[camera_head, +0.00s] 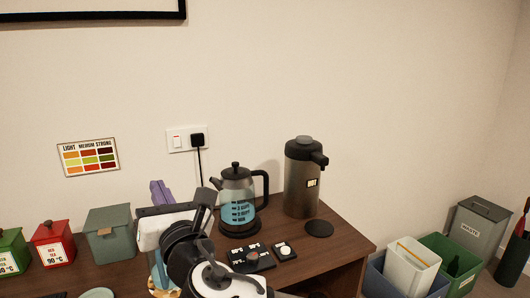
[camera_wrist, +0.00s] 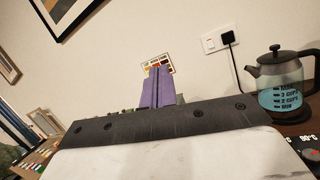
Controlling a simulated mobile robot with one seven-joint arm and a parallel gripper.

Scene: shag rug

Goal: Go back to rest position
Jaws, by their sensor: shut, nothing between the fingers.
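My gripper (camera_head: 158,188) is above the dark wooden counter, left of the kettle, with its purple fingers pointing up and toward the wall. In the wrist view the two purple fingers (camera_wrist: 156,84) lie side by side, closed, with nothing seen between them. My arm hides part of the counter in front of the kettle.
A glass kettle (camera_head: 237,202) with blue liquid stands right of my gripper, with a control panel (camera_head: 250,259) in front. A dark flask (camera_head: 301,178) stands further right. Grey-green (camera_head: 109,238), red (camera_head: 53,248) and green boxes (camera_head: 10,252) stand left. Bins (camera_head: 475,228) are right of the counter.

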